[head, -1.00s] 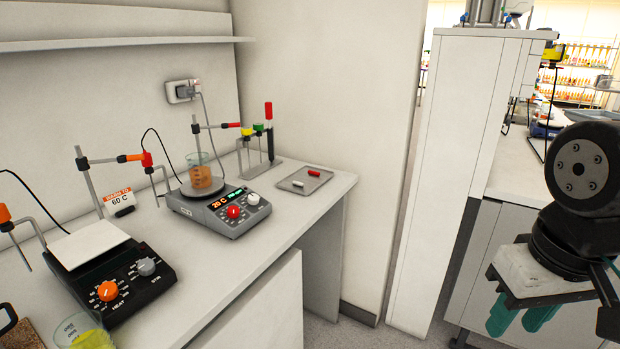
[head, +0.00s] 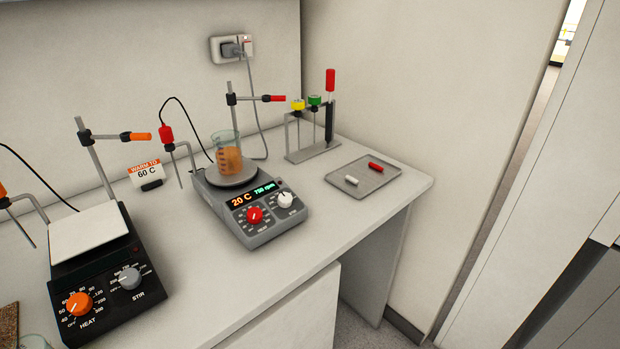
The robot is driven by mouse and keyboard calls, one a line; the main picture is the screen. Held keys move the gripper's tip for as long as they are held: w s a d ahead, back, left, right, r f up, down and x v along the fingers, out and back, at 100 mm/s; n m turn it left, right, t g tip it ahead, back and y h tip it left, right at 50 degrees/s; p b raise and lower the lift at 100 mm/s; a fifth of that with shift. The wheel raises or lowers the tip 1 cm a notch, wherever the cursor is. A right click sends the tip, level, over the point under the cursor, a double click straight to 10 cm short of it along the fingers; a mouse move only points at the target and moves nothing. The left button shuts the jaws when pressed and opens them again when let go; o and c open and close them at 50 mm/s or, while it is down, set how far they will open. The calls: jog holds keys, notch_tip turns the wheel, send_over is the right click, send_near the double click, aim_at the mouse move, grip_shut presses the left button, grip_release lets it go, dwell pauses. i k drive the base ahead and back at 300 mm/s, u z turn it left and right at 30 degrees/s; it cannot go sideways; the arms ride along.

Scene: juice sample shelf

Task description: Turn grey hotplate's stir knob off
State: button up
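The grey hotplate (head: 262,233) stands on the bench in the middle of the head view. Its display reads 20 C in orange and 750 rpm in green. Its white stir knob (head: 285,199) is at the right of the front panel, and its red knob (head: 255,215) is at the left. A beaker of orange liquid (head: 229,160) stands on its round plate. My gripper is not in view.
A black hotplate (head: 127,303) with orange and grey knobs stands at the left. A WARM TO 60 C sign (head: 146,171) stands between the hotplates. A grey tray (head: 379,186) with red and white stir bars and a rack (head: 310,151) are at the right.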

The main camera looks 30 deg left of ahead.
aim_at(285, 200)
jog(key=u, duration=0.5)
jog(key=i, duration=0.85)
jog(key=u, duration=0.7)
